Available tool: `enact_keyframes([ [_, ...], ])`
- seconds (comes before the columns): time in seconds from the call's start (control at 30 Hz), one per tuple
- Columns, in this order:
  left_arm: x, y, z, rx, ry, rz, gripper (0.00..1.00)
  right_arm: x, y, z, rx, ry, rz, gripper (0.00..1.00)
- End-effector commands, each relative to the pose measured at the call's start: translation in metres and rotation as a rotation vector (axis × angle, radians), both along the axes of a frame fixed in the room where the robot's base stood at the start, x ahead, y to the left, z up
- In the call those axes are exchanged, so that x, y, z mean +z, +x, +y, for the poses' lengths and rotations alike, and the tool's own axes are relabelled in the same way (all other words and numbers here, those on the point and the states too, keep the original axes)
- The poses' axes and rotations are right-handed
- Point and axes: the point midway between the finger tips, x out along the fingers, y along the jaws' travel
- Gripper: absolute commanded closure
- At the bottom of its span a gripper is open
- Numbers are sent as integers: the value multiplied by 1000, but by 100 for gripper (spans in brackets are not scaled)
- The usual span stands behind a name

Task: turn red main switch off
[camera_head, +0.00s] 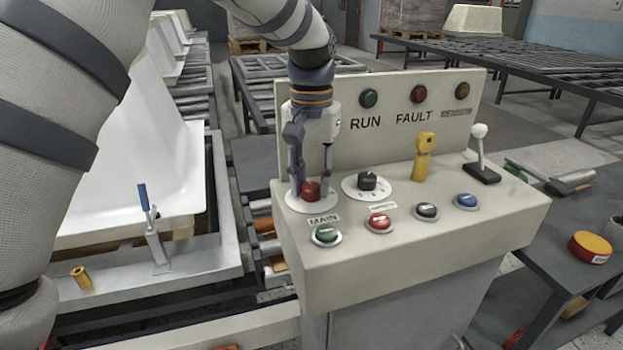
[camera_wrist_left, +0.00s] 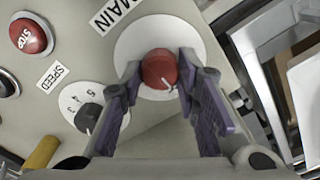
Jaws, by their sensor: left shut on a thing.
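The red main switch (camera_head: 310,190) is a round knob on a white disc at the left of the sloped control panel, above the MAIN label (camera_head: 324,219). My left gripper (camera_head: 311,188) points down over it, with a finger on either side, shut on the knob. The left wrist view shows the red knob (camera_wrist_left: 159,69) between the purple-grey fingertips (camera_wrist_left: 158,75). A pale mark sits on the knob's lower edge in that view. My right gripper is not in view.
Beside the switch is the black speed knob (camera_head: 368,182). Green (camera_head: 326,233), red STOP (camera_head: 379,221), black (camera_head: 427,210) and blue (camera_head: 467,200) buttons line the front. A yellow handle (camera_head: 424,155) and a white-balled lever (camera_head: 480,150) stand to the right.

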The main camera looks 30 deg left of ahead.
Motion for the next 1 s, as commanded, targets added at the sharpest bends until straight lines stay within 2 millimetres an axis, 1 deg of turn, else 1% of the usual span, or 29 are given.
enact_keyframes([
  [0.03, 0, 0, 0, 1, 0, 0, 99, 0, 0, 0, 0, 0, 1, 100],
  [0.07, 0, 0, 0, 1, 0, 0, 66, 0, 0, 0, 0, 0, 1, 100],
  [0.1, 0, 0, 0, 1, 0, 0, 57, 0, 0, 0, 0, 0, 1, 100],
  [0.13, 0, 0, 0, 1, 0, 1, 51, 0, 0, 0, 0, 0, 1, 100],
  [0.4, 0, 0, 0, 0, 0, 0, 51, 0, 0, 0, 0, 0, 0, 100],
  [0.47, 3, 0, 0, 0, -1, -1, 51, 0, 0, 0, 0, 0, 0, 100],
  [0.57, 21, 1, 0, 0, 0, -5, 51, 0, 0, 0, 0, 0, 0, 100],
  [0.8, 86, 1, 0, 0, 0, -6, 51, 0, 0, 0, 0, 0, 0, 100],
  [0.9, 104, 1, 0, 1, 0, -3, 51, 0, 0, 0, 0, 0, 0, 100],
  [1.0, 116, 1, 0, 0, -1, -1, 51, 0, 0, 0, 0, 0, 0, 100],
])
